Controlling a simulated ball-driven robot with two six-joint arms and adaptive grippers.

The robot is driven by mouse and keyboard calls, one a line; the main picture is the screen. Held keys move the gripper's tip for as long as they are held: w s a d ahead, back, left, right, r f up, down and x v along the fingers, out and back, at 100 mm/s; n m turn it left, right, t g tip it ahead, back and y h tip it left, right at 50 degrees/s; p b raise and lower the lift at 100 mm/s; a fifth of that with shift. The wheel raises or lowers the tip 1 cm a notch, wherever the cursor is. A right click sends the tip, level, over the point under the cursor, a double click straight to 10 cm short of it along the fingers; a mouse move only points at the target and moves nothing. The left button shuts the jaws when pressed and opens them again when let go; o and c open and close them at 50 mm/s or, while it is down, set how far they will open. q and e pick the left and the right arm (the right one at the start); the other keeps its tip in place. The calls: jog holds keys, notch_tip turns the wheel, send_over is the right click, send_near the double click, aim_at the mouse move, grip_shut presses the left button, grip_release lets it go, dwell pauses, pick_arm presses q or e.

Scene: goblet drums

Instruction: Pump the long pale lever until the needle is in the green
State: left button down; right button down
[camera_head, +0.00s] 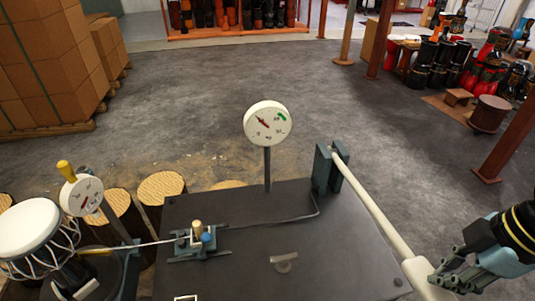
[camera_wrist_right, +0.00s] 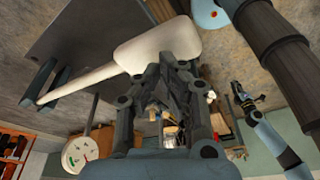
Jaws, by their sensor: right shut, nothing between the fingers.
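The long pale lever (camera_head: 378,208) runs from a blue-grey bracket (camera_head: 328,168) at the board's back right down to a broad flat paddle end (camera_head: 424,280). In the right wrist view the paddle (camera_wrist_right: 160,45) lies just beyond my fingertips.
The dark board (camera_head: 330,255) carries a small clamp with a blue knob (camera_head: 207,238) and a clear piece (camera_head: 284,262). At left stand a white-headed drum (camera_head: 30,228) and a smaller gauge (camera_head: 82,195). Open floor lies behind the board.

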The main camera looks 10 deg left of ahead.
notch_tip(320, 180, down, 18)
jog(key=f+b, duration=0.1)
jog(key=b, duration=0.9)
notch_tip(320, 180, up, 11)
jog(key=p, duration=1)
jog(key=shift+w+f+p, duration=0.1)
jog(key=shift+w+p, duration=0.05)
jog(key=shift+p, duration=0.2)
jog(key=v, duration=0.2)
jog(key=a+v, duration=0.1)
jog(key=v, duration=0.2)
jog(key=a+v, duration=0.1)
jog(key=v, duration=0.2)
jog(key=shift+d+r, duration=0.15)
jog(key=shift+r, duration=0.3)
notch_tip(320, 180, down, 19)
jog(key=b, duration=1.1)
notch_tip(320, 180, up, 10)
jog(key=p, duration=1.1)
jog(key=v, duration=0.2)
jog(key=a+v, duration=0.1)
jog(key=v, duration=0.2)
jog(key=a+v, duration=0.1)
jog(key=v, duration=0.1)
jog(key=shift+d+r, duration=0.2)
jog(key=shift+r, duration=0.95)
